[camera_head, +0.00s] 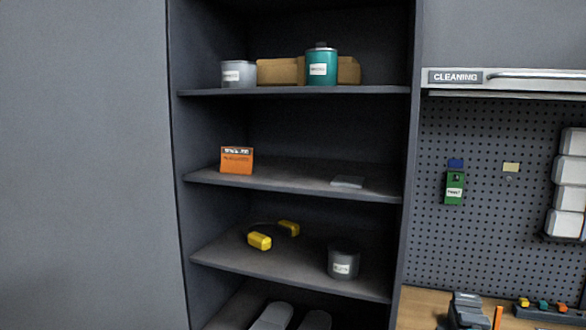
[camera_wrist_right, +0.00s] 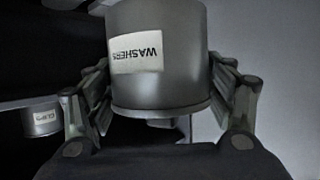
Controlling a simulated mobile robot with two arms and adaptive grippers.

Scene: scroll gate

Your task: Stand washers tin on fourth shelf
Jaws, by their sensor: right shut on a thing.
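The washers tin (camera_wrist_right: 185,85) is a grey metal cylinder with a white label reading WASHERS, upside down in the right wrist view. My right gripper (camera_wrist_right: 160,88) is shut on it, one finger at each side. Neither the held tin nor my right gripper can be made out for sure in the head view. The open dark shelf unit (camera_head: 295,188) stands in the middle of the head view, with several shelves stacked one above another. My left gripper is in neither view.
The top visible shelf holds a grey tin (camera_head: 238,74), a teal tin (camera_head: 321,69) and cardboard boxes (camera_head: 277,71). Below are an orange box (camera_head: 237,160), yellow earmuff-like cups (camera_head: 259,241) and another grey tin (camera_head: 343,264). A CLIPS tin (camera_wrist_right: 41,122) shows in the wrist view.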

